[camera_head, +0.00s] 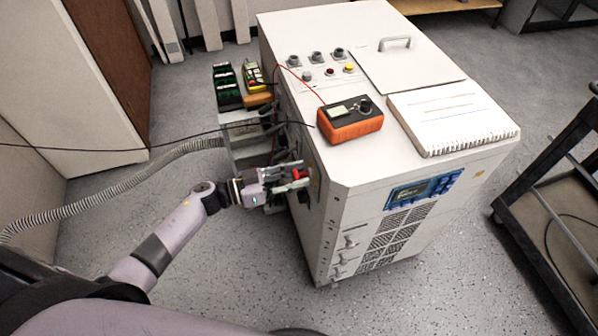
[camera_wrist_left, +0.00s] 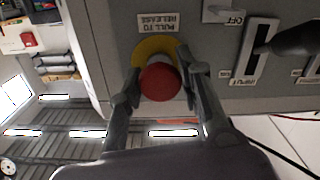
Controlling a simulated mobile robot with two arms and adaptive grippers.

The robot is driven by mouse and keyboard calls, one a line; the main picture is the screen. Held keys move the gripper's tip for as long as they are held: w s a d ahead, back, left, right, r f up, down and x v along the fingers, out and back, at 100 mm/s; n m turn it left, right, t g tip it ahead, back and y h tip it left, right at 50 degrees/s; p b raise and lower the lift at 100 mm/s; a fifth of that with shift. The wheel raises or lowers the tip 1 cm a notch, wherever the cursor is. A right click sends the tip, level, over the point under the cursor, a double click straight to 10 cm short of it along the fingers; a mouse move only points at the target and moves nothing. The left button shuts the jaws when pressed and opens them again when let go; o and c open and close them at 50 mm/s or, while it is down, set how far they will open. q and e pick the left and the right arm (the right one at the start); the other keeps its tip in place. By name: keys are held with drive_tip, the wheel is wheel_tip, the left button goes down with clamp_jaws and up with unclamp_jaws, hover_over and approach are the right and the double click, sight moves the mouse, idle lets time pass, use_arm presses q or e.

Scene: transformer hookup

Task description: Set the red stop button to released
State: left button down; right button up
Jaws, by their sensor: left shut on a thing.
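The red stop button (camera_wrist_left: 160,82) sits on a yellow round base (camera_wrist_left: 145,50) on the grey side panel of the white cabinet (camera_head: 345,200). A label reading "PULL TO RELEASE" (camera_wrist_left: 158,22) is next to the base. My left gripper (camera_wrist_left: 162,88) has one finger on each side of the red button and is shut on it. In the head view my left gripper (camera_head: 302,176) is at the cabinet's left side, and the button is hard to make out there. Whether the button is pressed in or out cannot be told. My right gripper is not in view.
On the panel, an OFF switch (camera_wrist_left: 220,10) and an INPUT slot with a black handle (camera_wrist_left: 258,48) are close to the right finger. An orange meter (camera_head: 350,122) and a notebook (camera_head: 453,115) lie on the cabinet top. A dark cart (camera_head: 550,215) stands at right.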

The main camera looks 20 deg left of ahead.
use_arm(q)
drive_tip(key=shift+a+f, duration=0.1)
drive_tip(key=c, duration=1.5)
unclamp_jaws()
drive_tip(key=shift+c, duration=0.2)
drive_tip(key=shift+o, duration=1.3)
drive_tip(key=shift+s+a, duration=0.15)
drive_tip(key=shift+o, duration=0.9)
drive_tip(key=v, duration=1.1)
drive_tip(key=shift+s+a, duration=0.25)
drive_tip(key=shift+a, duration=0.05)
